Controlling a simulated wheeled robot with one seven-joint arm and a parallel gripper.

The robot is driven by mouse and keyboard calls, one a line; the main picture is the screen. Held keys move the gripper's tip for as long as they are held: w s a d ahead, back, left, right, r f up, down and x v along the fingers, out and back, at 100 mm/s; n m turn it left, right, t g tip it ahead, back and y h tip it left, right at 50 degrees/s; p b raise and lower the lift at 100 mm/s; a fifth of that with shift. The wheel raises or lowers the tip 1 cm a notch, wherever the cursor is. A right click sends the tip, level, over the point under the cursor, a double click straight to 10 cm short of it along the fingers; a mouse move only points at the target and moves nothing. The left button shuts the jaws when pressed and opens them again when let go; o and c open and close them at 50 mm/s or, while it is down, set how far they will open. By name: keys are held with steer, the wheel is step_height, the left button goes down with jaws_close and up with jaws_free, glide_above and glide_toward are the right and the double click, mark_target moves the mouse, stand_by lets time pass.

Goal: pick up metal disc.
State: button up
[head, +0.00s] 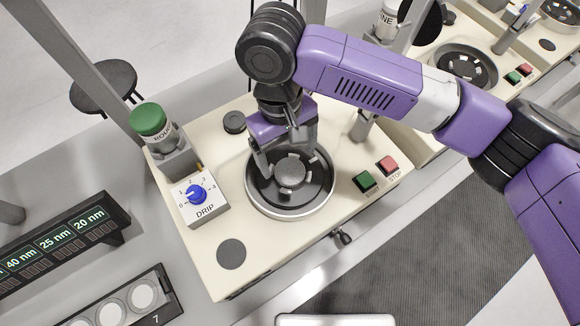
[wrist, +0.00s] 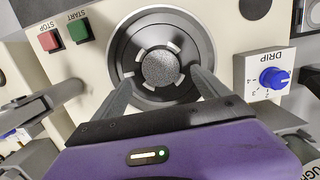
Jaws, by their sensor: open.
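The round grey speckled metal disc (head: 290,174) sits in the middle of a black round basin (head: 318,194) on the cream machine. Several small pale blocks stand around its edge. In the wrist view the disc (wrist: 160,67) lies between the fingertips. My gripper (head: 286,162) is over the basin, pointing down, with its fingers spread. In the wrist view my gripper (wrist: 161,77) has one finger on each side of the disc, with gaps to it. I cannot tell the height of the fingertips above the disc.
A DRIP dial box (head: 200,202) and a green-capped bottle (head: 150,122) stand left of the basin. Green (head: 366,182) and red (head: 388,165) buttons are to the right. A flat dark round pad (head: 231,254) lies at the front. A case with pale discs (head: 112,311) is lower left.

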mark_target(290, 171)
steer(key=shift+s+d+f+p, duration=0.1)
steer(key=shift+s+f+p, duration=0.1)
steer(key=shift+f, duration=0.75)
steer(key=shift+s+d+f+p, duration=0.1)
steer(key=shift+s+f, duration=0.1)
steer(key=shift+f, duration=0.75)
steer(key=c, duration=1.4)
steer(key=shift+o, duration=0.2)
steer(key=shift+r, duration=0.1)
